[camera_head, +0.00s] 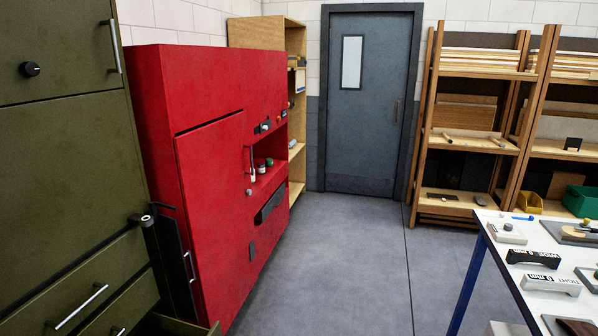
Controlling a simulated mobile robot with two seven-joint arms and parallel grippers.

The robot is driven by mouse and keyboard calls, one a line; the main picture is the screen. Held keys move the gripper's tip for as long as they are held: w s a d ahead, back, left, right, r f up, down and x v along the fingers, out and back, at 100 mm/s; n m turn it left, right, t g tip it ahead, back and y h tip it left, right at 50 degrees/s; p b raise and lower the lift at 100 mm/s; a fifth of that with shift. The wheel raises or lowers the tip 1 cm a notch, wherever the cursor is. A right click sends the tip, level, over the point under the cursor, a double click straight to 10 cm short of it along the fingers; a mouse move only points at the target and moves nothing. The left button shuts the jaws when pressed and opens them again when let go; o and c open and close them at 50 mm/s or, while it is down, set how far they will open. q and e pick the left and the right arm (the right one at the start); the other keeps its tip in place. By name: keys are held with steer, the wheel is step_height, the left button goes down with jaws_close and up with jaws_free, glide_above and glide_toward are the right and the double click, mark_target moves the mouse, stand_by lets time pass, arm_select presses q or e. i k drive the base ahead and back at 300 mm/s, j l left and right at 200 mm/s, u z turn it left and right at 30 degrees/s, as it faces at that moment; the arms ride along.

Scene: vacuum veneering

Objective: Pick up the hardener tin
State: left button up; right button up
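I cannot identify the hardener tin with certainty. A small dark green-topped container (269,162) stands in the open niche of the red cabinet (212,190). Next to it in the niche is a small pale container (253,176). Both are too small to read any label. Neither of my grippers shows in the head view.
An olive cabinet (60,150) fills the left, with a low drawer front projecting at its foot. A white-topped table (510,275) with blue legs and several tools stands at the lower right. Wooden racks (470,140) and a grey door (370,100) are behind. The floor between is clear.

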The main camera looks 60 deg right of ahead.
mark_target(260, 167)
steer(key=z, duration=1.85)
steer(key=i+z, duration=0.3)
steer(key=i+l+z, duration=0.1)
steer(key=z, duration=0.15)
steer(key=i, duration=4.95)
steer(key=i+u, duration=0.1)
steer(key=i, duration=0.4)
steer(key=i+l+u, duration=0.1)
steer(key=i, duration=0.4)
steer(key=i+l+u, duration=0.1)
steer(key=i, duration=0.35)
steer(key=l+u, duration=0.1)
steer(key=u, duration=1.65)
steer(key=i+l, duration=0.05)
